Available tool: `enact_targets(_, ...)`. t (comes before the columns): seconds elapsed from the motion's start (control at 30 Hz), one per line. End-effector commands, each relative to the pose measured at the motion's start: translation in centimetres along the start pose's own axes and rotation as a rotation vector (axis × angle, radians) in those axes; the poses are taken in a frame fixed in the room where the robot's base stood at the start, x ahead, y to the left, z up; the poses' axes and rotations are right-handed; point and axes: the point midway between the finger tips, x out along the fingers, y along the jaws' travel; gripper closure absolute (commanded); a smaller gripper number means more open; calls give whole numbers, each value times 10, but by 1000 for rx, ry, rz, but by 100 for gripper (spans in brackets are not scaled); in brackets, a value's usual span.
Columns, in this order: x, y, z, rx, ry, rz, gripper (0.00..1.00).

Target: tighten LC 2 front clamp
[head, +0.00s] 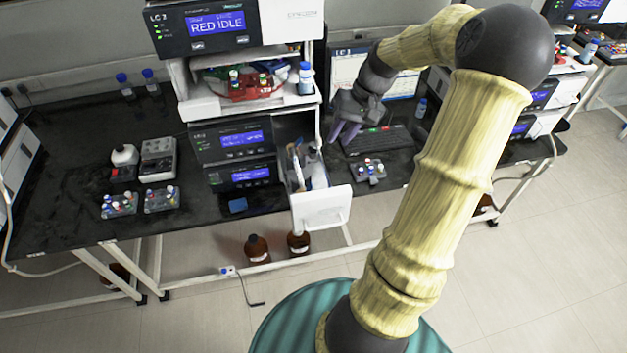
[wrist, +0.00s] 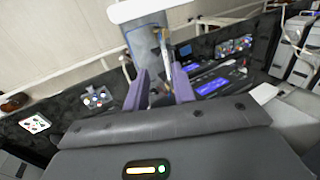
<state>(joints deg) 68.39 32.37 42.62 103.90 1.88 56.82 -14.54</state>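My gripper (head: 342,132) has purple fingers and hangs just right of the pulled-out column compartment (head: 321,210) of the left instrument stack, whose top module (head: 205,24) appears to be labelled LC 2. In the wrist view, my gripper (wrist: 160,82) is open, with a gap between its fingers. A thin metallic column (wrist: 163,48) with a tan part shows beyond the fingertips, against the grey-blue compartment panel (wrist: 143,42). I cannot tell its distance from the fingers. The front clamp is too small to make out, and I cannot tell whether it is tight.
A keyboard (head: 377,140) and vial rack (head: 368,171) sit right of the compartment, with a monitor (head: 372,72) behind. Blue-lit modules (head: 240,138) stand left of it. Brown bottles (head: 257,248) stand on the floor below. Bench (head: 75,185) left of the stack is partly clear.

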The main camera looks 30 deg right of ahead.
Motion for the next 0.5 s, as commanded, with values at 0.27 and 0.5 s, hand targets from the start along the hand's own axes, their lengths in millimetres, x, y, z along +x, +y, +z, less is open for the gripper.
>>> enact_targets(0.27,26,-1,1,-1,-5,-2,74)
enact_targets(0.5,68,-2,1,0,-5,-3,74)
